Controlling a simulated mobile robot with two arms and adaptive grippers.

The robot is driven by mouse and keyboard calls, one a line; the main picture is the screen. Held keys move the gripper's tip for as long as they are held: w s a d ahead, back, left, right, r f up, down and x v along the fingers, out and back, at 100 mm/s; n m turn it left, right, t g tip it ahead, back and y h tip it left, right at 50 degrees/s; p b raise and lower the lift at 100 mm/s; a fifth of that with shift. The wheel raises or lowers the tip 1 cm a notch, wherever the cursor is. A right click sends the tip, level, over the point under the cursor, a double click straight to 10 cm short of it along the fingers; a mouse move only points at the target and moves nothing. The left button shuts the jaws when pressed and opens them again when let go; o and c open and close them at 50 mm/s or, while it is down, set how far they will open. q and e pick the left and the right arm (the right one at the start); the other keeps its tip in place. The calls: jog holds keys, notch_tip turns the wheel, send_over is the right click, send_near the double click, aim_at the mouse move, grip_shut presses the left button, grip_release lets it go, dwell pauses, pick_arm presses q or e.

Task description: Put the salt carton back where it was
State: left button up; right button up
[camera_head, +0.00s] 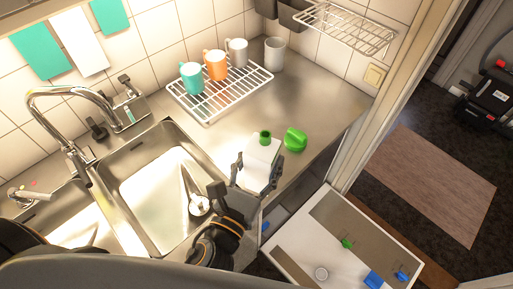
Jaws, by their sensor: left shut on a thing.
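A white carton (261,160) with a green round top, which looks like the salt carton, is between the fingers of my left gripper (257,173). The gripper is shut on it, over the steel counter to the right of the sink. The fingers cover its sides, and its lower part is hidden. I cannot tell whether it touches the counter. A green object (295,139) sits on the counter just right of the carton. My right gripper is not in view.
A white rack (222,95) with several mugs stands at the back of the counter. The sink (160,190) and tap (70,95) are left. Bare counter (325,110) lies right of the rack.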

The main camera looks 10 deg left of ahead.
pick_arm(q)
jog(key=w+a+f+b, duration=0.3)
jog(key=w+f+b, duration=0.6)
jog(key=w+f, duration=0.1)
jog(key=shift+a+f, duration=0.15)
jog(key=shift+f, duration=0.6)
jog(key=shift+f, duration=0.15)
jog(key=o, duration=1.4)
